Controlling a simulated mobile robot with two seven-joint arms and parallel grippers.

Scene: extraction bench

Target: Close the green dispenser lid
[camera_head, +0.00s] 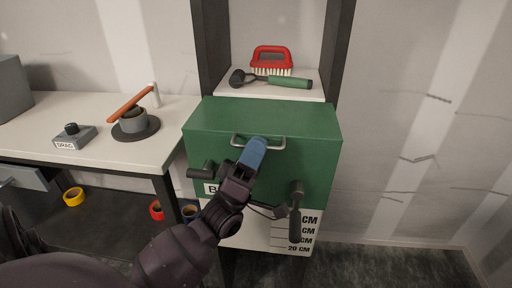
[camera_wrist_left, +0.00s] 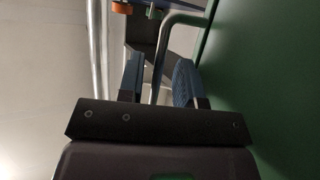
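The green dispenser (camera_head: 318,160) stands in the middle of the head view, with a green lid (camera_head: 262,113) showing as a broad face at its top. I cannot tell whether the lid is fully shut. A silver bar handle (camera_head: 276,147) sits near the front edge and also shows in the left wrist view (camera_wrist_left: 161,57). My left gripper (camera_head: 253,155) is at this handle. In the left wrist view its blue fingers (camera_wrist_left: 158,82) are apart, with the bar between them and gaps visible. My right gripper is not in view.
Black levers (camera_head: 297,212) (camera_head: 200,173) stick out of the dispenser front. A red brush (camera_head: 271,61) and a green-handled tool (camera_head: 289,82) lie on the shelf behind.

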